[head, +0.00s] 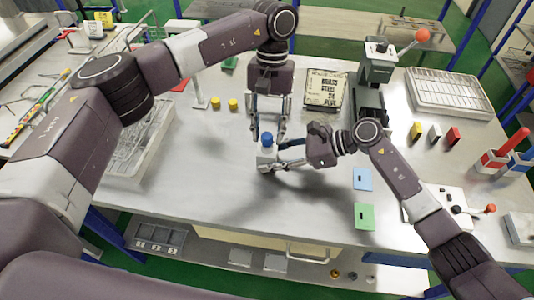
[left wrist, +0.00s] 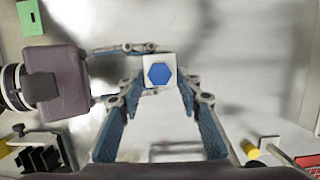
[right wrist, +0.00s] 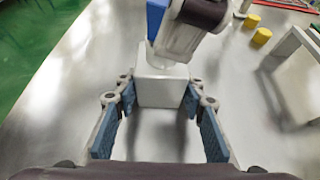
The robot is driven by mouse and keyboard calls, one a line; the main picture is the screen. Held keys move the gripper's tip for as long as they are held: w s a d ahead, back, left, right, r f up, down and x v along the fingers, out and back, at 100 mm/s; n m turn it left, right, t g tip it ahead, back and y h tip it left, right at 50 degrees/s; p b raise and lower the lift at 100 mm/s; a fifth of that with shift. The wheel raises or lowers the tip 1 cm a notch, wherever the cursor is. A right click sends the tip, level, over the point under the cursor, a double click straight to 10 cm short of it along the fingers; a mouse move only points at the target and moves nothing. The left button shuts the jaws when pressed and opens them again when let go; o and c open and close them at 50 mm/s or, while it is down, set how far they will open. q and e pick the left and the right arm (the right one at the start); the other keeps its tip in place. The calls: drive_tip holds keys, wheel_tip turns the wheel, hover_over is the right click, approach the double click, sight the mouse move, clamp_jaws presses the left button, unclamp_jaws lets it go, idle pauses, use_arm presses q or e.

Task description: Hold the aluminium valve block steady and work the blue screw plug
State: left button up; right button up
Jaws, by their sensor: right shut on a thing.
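The pale aluminium valve block (head: 266,154) stands on the bench, and the blue screw plug (head: 267,139) sits on its top. In the left wrist view the plug (left wrist: 158,73) shows as a blue hexagon on the square block (left wrist: 149,84). My right gripper (head: 275,160) is shut on the block from the side; in the right wrist view its fingers touch both sides of the block (right wrist: 160,90). My left gripper (head: 268,138) points down over the plug, with its fingers apart on either side and a gap to the plug. In the right wrist view a left finger partly covers the block's top.
A light blue card (head: 362,179) and a green card (head: 364,216) lie to the right. Two yellow cylinders (head: 232,104) stand behind left. A printed plate (head: 325,90) and a lever press (head: 379,68) are at the back. A wire tray (head: 140,150) is at left.

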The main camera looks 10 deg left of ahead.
use_arm(q)
drive_tip(key=shift+c, duration=0.5)
clamp_jaws()
drive_tip(key=n, duration=0.2)
drive_tip(key=n+h, duration=0.1)
drive_tip(key=n, duration=0.3)
drive_tip(key=shift+s+a, duration=0.1)
drive_tip(key=shift+a, duration=0.3)
drive_tip(key=shift+n+t+h, duration=0.3)
drive_tip(key=shift+n+h, duration=0.1)
drive_tip(key=shift+n, duration=0.7)
drive_tip(key=n, duration=0.3)
drive_tip(key=shift+s+a+n+t+h, duration=0.15)
drive_tip(key=shift+s+n+t+h, duration=0.15)
drive_tip(key=shift+n+t, duration=0.1)
drive_tip(key=n+t, duration=0.1)
drive_tip(key=n, duration=0.3)
drive_tip(key=shift+s, duration=0.15)
